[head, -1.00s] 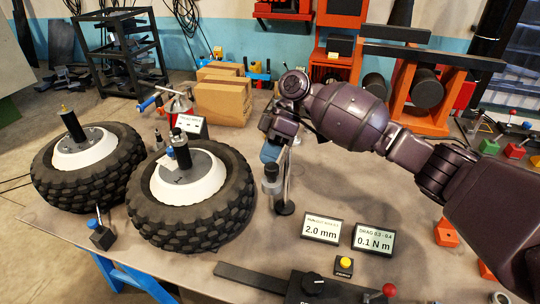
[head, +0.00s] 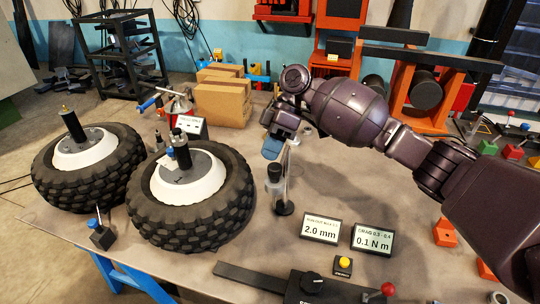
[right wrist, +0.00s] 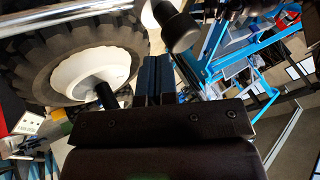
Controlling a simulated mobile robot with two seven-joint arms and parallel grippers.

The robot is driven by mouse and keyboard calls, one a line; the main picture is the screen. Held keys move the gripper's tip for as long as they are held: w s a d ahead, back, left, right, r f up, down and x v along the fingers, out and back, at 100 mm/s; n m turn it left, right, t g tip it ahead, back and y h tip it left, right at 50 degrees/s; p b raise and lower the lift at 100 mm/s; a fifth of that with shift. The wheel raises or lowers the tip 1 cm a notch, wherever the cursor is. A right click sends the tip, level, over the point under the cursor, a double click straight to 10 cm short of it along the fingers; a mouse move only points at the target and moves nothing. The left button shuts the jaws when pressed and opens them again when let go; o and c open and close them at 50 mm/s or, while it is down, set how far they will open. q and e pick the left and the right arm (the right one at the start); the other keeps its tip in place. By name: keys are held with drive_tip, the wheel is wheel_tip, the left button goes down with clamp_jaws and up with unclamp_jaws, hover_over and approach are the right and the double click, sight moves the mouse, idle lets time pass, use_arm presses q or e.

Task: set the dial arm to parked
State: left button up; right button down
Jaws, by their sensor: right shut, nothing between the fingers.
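The dial arm is on a slim upright post (head: 287,180) with a dark round base, standing on the table right of the nearer tyre. A grey cylindrical dial body (head: 275,177) hangs close to the post on its left side. My right gripper (head: 272,148) is shut and empty, with its blue fingertips just above the dial body. I cannot tell whether they touch it. In the right wrist view the shut blue fingers (right wrist: 153,77) point towards a dark cylindrical part (right wrist: 175,28). The top of the post is partly hidden by my gripper. My left gripper is out of view.
The nearer tyre (head: 150,222) on its white hub stands left of the post. Two readouts, 2.0 mm (head: 321,227) and 0.1 N m (head: 373,239), stand right of it. A yellow button (head: 344,262) and a red-knobbed lever (head: 388,289) are nearer the front.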

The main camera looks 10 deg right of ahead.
drive_tip(key=v, duration=0.9)
drive_tip(key=shift+w+d+b, duration=0.2)
drive_tip(key=shift+d+b, duration=0.1)
drive_tip(key=shift+b, duration=0.15)
